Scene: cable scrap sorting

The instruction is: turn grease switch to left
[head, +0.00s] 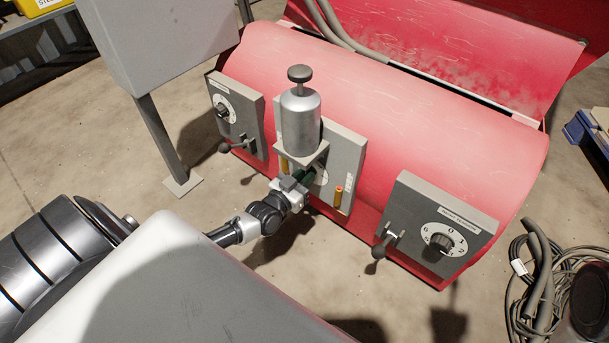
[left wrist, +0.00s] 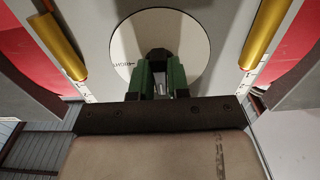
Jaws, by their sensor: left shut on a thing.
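The grease switch is a black knob (left wrist: 160,56) on a round white dial (left wrist: 196,40) in the left wrist view. The dial sits on the grey middle panel (head: 346,158) of the red machine, below a silver grease canister (head: 300,122). My left gripper (head: 305,176) is at this panel, its green fingers (left wrist: 160,78) shut on the knob from both sides. In the head view the gripper and canister bracket hide the knob and most of the dial. Lettering shows at the dial's left side in the left wrist view. My right gripper is not in view.
Yellow cylindrical posts (left wrist: 258,35) stand on both sides of the dial. A left panel (head: 238,125) and a right panel (head: 450,218) each carry a dial knob and a lever. A grey box on a post (head: 160,140) stands left. Hoses (head: 540,270) lie on the floor right.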

